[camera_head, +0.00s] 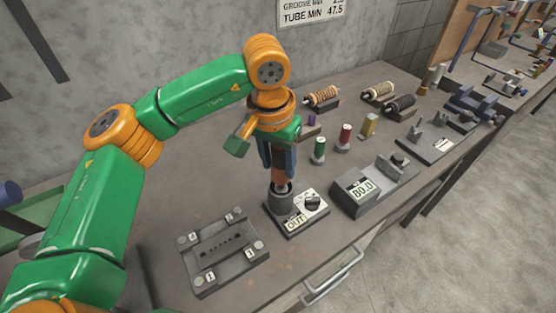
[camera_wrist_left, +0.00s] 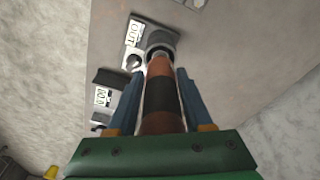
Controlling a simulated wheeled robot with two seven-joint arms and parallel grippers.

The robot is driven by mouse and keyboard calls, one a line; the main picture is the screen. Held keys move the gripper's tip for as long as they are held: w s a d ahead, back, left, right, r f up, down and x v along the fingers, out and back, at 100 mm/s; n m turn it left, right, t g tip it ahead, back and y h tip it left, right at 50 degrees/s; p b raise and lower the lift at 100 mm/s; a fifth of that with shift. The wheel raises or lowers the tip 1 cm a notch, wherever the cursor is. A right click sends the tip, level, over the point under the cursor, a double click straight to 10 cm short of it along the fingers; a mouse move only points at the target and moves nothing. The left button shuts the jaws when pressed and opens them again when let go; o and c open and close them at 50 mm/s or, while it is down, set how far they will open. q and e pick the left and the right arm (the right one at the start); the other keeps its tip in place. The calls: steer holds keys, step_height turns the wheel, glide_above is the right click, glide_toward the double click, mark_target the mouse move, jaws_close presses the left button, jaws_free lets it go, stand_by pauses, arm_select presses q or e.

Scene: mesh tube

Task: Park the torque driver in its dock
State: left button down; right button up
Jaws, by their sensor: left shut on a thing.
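The torque driver is an orange-red cylinder with a black band, best seen in the left wrist view (camera_wrist_left: 158,92); its lower part also shows in the head view (camera_head: 279,174). My left gripper (camera_head: 278,163) is shut on it from above and holds it about upright. The dock is a dark round cup (camera_head: 282,203) on a small box with a dial and a label reading OUT (camera_head: 295,223). The driver's lower end is at the cup's mouth; I cannot tell how deep it sits. In the left wrist view the cup (camera_wrist_left: 161,40) lies straight beyond the driver's tip.
A grey plate with numbered corner posts (camera_head: 224,252) lies left of the dock. A box reading 80.0 (camera_head: 362,190) stands to its right. Green (camera_head: 319,150), red (camera_head: 345,135) and yellow (camera_head: 369,125) cylinders stand behind. The bench's front edge is close.

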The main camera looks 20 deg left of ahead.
mark_target(278, 182)
arm_select(q)
steer(key=shift+f+b, duration=1.9)
steer(key=shift+f, duration=0.45)
stand_by(1.8)
steer(key=shift+c, duration=1.1)
jaws_free()
steer(key=shift+s, duration=0.1)
